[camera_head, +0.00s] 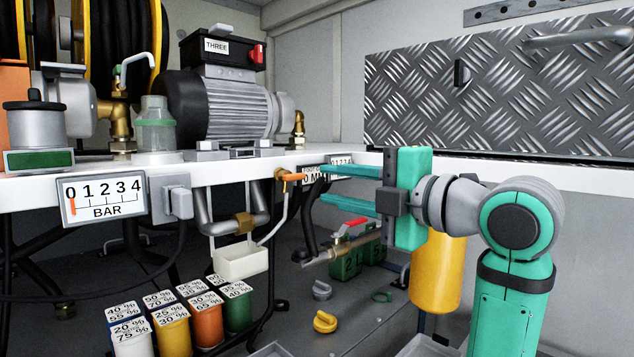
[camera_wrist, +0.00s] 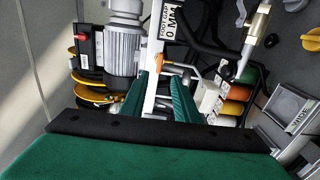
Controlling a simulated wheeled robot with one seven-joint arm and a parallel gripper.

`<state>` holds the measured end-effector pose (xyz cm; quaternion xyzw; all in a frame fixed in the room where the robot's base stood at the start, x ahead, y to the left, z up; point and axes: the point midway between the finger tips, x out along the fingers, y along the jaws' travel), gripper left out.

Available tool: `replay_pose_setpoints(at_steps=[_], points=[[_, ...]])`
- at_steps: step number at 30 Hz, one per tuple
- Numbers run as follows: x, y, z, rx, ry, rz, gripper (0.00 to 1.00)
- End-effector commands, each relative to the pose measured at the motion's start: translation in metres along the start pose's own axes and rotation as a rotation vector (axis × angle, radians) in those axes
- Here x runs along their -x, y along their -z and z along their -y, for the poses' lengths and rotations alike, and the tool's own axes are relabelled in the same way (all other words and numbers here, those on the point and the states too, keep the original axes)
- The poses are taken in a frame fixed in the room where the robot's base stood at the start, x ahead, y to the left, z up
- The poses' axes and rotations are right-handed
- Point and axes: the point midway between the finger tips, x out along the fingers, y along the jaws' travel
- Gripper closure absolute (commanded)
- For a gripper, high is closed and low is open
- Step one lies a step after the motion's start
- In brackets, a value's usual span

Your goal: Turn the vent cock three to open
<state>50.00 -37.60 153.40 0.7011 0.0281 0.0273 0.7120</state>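A small cock with an orange lever (camera_head: 292,177) sits at the front edge of the white bench, under the pump labelled THREE (camera_head: 216,46). A thin white pipe runs down from it toward a white cup (camera_head: 240,262). I read no label on the cock itself. My gripper (camera_head: 325,186) is open and empty, its two teal fingers one above the other, to the right of the orange lever and apart from it. In the wrist view the orange lever (camera_wrist: 163,61) shows just ahead of the finger gap (camera_wrist: 165,82). A red-handled valve (camera_head: 350,227) is below the fingers.
A black hose (camera_head: 309,215) hangs beside the orange lever. A gauge marked BAR (camera_head: 104,199) is at left. Several percentage-marked bottles (camera_head: 172,328) stand below. A yellow cylinder (camera_head: 437,272) is behind my arm. A tread-plate box (camera_head: 480,90) stands at right.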

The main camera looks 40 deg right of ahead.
Motion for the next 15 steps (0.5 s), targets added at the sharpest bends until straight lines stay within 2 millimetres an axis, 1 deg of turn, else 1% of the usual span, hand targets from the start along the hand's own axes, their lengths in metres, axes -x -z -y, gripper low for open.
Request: replay_pose_setpoints(at_steps=[1, 3, 6, 15], points=[[0.007, -0.001, 0.000, 0.000, -0.001, 0.002, 0.72], [0.015, 0.000, 0.000, 0.000, -0.002, 0.001, 0.72], [0.022, 0.001, 0.000, 0.000, 0.000, -0.001, 0.72], [0.026, 0.000, 0.000, 0.000, 0.000, 0.001, 0.72]])
